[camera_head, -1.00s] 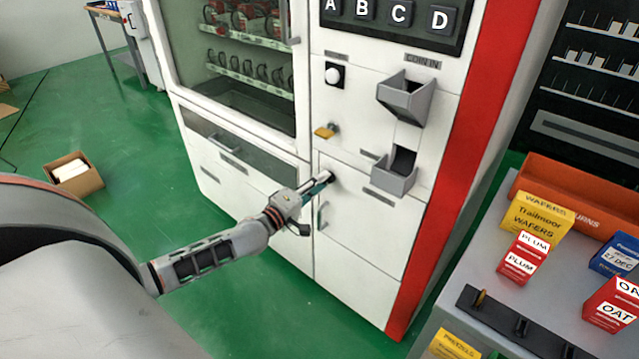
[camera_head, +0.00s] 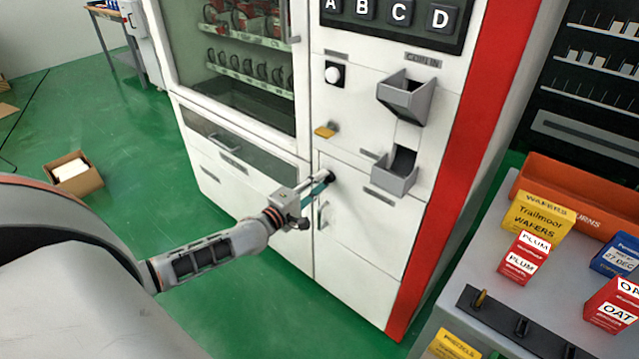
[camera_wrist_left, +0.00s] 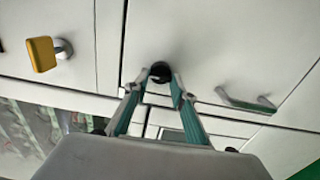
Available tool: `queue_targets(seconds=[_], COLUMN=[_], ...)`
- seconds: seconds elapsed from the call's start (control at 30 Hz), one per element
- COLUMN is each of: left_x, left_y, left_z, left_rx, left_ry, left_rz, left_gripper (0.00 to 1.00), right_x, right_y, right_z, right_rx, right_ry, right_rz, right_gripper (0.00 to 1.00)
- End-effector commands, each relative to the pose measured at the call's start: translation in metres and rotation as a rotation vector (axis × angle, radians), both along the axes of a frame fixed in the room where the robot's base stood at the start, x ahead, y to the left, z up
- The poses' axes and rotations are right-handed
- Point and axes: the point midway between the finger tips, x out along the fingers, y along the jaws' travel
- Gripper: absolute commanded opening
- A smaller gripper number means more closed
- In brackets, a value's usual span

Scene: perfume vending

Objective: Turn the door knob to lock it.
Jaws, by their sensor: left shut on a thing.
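The door knob (camera_wrist_left: 160,70) is a small dark round knob on the white lower door (camera_head: 372,225) of the vending machine. In the wrist view it sits between the tips of my left gripper (camera_wrist_left: 162,82), which is shut on it. In the head view my left gripper (camera_head: 322,182) reaches the knob (camera_head: 331,175) near the door's upper left corner, and the fingers partly hide it. The door lies flush with the machine's front. My right gripper is not in view.
A yellow-orange knob (camera_head: 326,131) sticks out above the door; it also shows in the wrist view (camera_wrist_left: 41,54). A grey coin cup (camera_head: 396,173) juts out to the right. A counter with boxes (camera_head: 480,285) stands at the right.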

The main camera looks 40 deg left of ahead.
Motion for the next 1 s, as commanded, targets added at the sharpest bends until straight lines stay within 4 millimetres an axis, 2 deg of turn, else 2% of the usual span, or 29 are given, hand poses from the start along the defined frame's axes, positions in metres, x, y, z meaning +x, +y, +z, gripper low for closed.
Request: queue_targets(seconds=[0.03, 0.1, 0.43, 0.57, 0.77, 1.0], left_x=[0.0, 0.0, 0.0, -0.008, -0.036, -0.08], left_y=[0.0, 0.0, 0.0, 0.0, 0.003, 0.006], left_z=[0.001, 0.001, 0.0, -0.002, -0.002, -0.001], left_rx=[-0.003, -0.002, -0.001, -0.001, 0.0, 0.0], left_ry=[-0.001, -0.001, 0.0, 0.002, 0.003, 0.003], left_rz=[0.001, 0.001, 0.0, 0.0, 0.0, -0.001], left_gripper=[0.27, 0.42, 0.42, 0.42, 0.42, 0.42], right_x=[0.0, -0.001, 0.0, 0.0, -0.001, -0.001], right_y=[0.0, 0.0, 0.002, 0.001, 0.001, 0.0], right_z=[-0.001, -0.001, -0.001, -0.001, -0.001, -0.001], right_rx=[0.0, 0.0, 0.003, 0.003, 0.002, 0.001], right_ry=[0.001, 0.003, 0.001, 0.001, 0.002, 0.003], right_rz=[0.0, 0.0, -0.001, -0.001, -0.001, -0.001], right_gripper=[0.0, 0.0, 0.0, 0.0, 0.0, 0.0])
